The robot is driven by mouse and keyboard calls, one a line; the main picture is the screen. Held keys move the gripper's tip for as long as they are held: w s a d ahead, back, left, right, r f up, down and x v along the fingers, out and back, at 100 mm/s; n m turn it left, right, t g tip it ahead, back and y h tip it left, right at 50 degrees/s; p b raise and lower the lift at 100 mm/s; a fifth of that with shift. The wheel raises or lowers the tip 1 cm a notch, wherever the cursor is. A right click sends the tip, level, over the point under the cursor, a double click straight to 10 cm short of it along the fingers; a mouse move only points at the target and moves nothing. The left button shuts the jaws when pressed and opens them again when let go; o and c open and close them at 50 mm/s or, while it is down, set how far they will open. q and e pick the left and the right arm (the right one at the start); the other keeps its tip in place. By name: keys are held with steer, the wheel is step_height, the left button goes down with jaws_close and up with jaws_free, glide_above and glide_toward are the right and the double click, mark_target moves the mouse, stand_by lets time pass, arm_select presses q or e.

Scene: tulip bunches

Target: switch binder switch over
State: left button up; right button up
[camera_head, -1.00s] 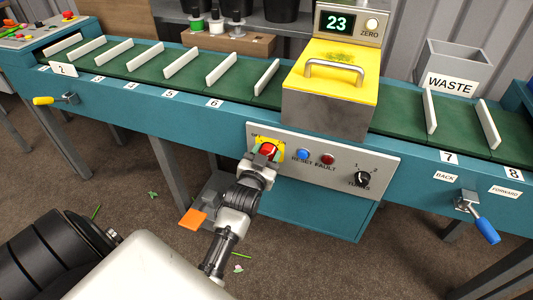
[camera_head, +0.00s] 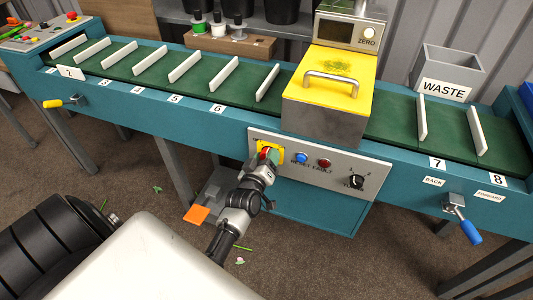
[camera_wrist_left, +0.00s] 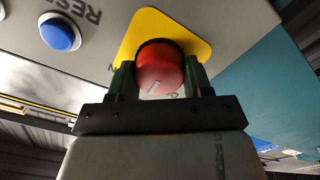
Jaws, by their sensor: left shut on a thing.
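The binder switch is a red rotary knob (camera_wrist_left: 160,68) on a yellow plate (camera_head: 275,151) at the left of the grey control panel. In the left wrist view the knob sits between the two dark fingers of my left gripper (camera_wrist_left: 158,82), which is shut on it. A white mark on the knob points down and to the left in that view. In the head view my left gripper (camera_head: 265,160) covers most of the knob. The display (camera_head: 336,30) on the yellow-lidded binder is dark. My right gripper is not in view.
Beside the switch on the panel are a blue reset button (camera_head: 301,158), a red fault lamp (camera_head: 324,163) and a black turns knob (camera_head: 357,181). The green belt (camera_head: 206,84) with white dividers runs behind. A blue-handled crank (camera_head: 462,219) sticks out at right.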

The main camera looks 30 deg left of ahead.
arm_select(q)
steer(key=n, duration=0.3)
steer(key=shift+a+n+p, duration=0.1)
steer(key=shift+n+p, duration=0.2)
steer(key=shift+p, duration=0.1)
steer(key=shift+n, duration=1.2)
steer(key=shift+f+n, duration=0.1)
steer(key=shift+n, duration=1)
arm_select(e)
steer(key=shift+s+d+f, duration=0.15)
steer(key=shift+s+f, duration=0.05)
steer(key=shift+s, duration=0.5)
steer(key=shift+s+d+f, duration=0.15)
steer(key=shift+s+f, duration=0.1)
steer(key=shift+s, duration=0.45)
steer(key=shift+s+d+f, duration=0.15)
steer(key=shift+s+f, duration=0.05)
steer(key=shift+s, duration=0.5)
arm_select(q)
steer(key=o, duration=0.9)
steer(key=shift+o, duration=0.2)
